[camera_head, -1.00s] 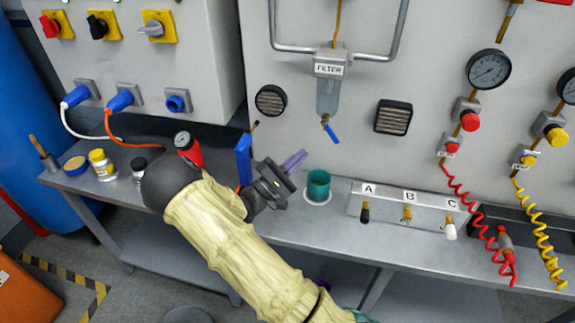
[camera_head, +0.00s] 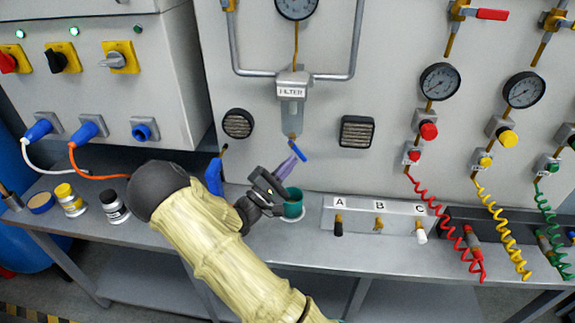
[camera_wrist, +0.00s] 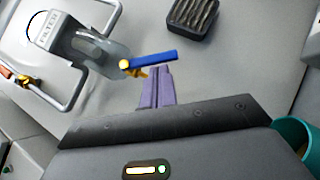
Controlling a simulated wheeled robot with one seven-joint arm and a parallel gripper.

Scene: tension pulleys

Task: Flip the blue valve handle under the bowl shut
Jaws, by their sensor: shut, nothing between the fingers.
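The blue valve handle (camera_head: 298,151) sits at the bottom of the clear filter bowl (camera_head: 292,117), under the FILTER label. In the head view it slants down to the right. The wrist view shows the handle (camera_wrist: 154,59) just beyond my fingertips, joined to a yellow fitting at the bowl's base. My gripper (camera_head: 293,164) has purple fingers that are shut and empty, pointing up toward the handle. In the wrist view the fingertips (camera_wrist: 160,70) appear right beside or under the handle; I cannot tell whether they touch it.
A teal cup (camera_head: 293,203) stands on the bench just below and right of my gripper. The switch block marked A, B, C (camera_head: 379,221) is to its right. Two dark vents (camera_head: 356,132) flank the bowl on the panel. Metal pipes (camera_head: 233,45) frame the filter.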

